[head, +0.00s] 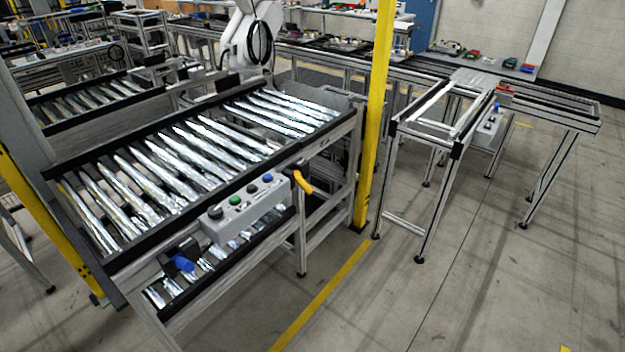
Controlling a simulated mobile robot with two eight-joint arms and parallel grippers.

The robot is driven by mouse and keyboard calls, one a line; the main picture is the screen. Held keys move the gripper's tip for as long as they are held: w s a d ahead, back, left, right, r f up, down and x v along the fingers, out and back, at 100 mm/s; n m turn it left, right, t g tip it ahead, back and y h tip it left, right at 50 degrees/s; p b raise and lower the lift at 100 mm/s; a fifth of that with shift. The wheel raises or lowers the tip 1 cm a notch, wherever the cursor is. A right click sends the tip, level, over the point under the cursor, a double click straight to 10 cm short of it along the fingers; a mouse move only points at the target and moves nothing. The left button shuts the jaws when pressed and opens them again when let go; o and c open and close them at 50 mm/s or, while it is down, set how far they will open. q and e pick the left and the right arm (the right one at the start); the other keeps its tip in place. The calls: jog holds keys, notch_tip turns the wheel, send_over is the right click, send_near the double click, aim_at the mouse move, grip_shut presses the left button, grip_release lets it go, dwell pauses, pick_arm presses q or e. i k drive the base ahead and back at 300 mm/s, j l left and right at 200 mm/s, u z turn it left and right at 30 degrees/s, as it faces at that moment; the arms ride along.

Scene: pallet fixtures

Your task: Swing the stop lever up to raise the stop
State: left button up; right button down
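A roller conveyor (75,164) with shiny metal rollers fills the left and middle of the head view. A yellow curved lever handle (303,183) sits at its front right side, beside a grey control box (243,208) with several buttons and knobs. A blue-tipped part (183,263) on a black mount is on the conveyor's front side. The frames do not label the stop lever, and I cannot make out a stop for certain. Neither of my grippers is in view.
A yellow post (375,110) stands just right of the conveyor. A second frame stand (437,188) with a small control box (488,128) and a red part (504,88) is further right. Benches line the back. The concrete floor at the lower right is clear.

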aim_at(299, 181)
jog(key=i+l, duration=0.15)
jog(key=i, duration=0.35)
jog(key=i+l, duration=0.2)
jog(key=i, duration=0.35)
jog(key=i+l, duration=0.15)
jog(key=i, duration=0.35)
jog(key=u, duration=0.05)
